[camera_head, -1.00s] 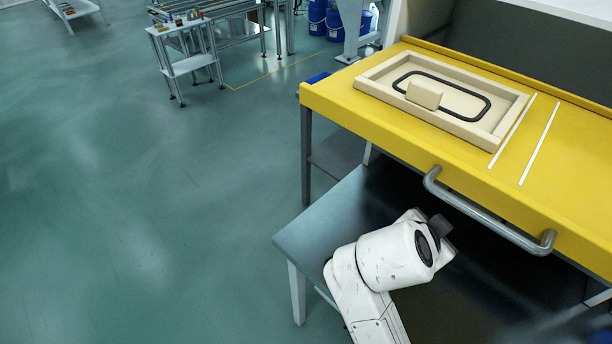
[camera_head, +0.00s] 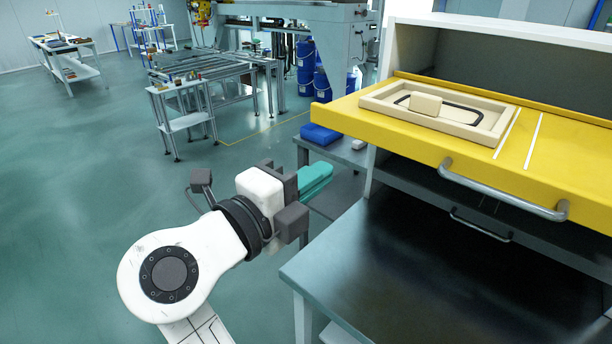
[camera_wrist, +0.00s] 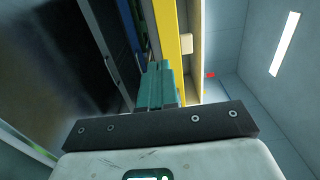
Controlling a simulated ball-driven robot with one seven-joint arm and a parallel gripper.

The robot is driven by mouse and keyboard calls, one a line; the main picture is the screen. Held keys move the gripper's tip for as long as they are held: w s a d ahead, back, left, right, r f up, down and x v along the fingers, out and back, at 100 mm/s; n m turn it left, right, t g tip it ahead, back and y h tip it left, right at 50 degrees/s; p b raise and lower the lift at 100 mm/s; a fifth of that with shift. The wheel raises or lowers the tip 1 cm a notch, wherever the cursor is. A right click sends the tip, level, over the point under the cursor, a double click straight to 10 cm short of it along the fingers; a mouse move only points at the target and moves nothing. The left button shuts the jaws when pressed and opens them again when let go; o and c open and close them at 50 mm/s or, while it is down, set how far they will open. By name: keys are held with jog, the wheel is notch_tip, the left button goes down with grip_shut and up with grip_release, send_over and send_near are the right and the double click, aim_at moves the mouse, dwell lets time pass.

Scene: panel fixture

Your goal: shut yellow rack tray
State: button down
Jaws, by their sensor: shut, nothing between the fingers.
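The yellow rack tray (camera_head: 400,126) sticks out from the white rack, drawn out over the dark table, with a grey bar handle (camera_head: 500,192) on its front. It also shows as a yellow strip in the wrist view (camera_wrist: 168,35). A beige frame (camera_head: 381,106) with a black ring and a beige block lies on the tray. My gripper (camera_head: 328,172), with teal fingers, is to the left of the tray and handle, apart from both. Its fingers are together and empty, and they also show in the wrist view (camera_wrist: 162,68).
The white rack (camera_head: 500,30) stands at the right, with a second, dark drawer (camera_head: 410,190) and handle below the yellow tray. A dark metal table (camera_head: 390,275) lies below. A blue item (camera_head: 320,134) sits on a side table behind my gripper. Open floor lies to the left.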

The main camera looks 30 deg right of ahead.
aim_at(369, 143)
jog(key=p+x, duration=0.3)
jog(key=x, duration=0.6)
jog(key=shift+d, duration=0.1)
jog(key=shift+w+d+f+p, duration=0.15)
jog(key=shift+d+p, duration=0.15)
jog(key=shift+d, duration=0.3)
jog(key=b+x, duration=1.8)
jog(key=x, duration=1)
jog(key=shift+d+f, duration=0.1)
jog(key=shift+d, duration=0.2)
jog(key=shift+w+d, duration=0.3)
jog(key=shift+d, duration=0.15)
jog(key=shift+d, duration=0.1)
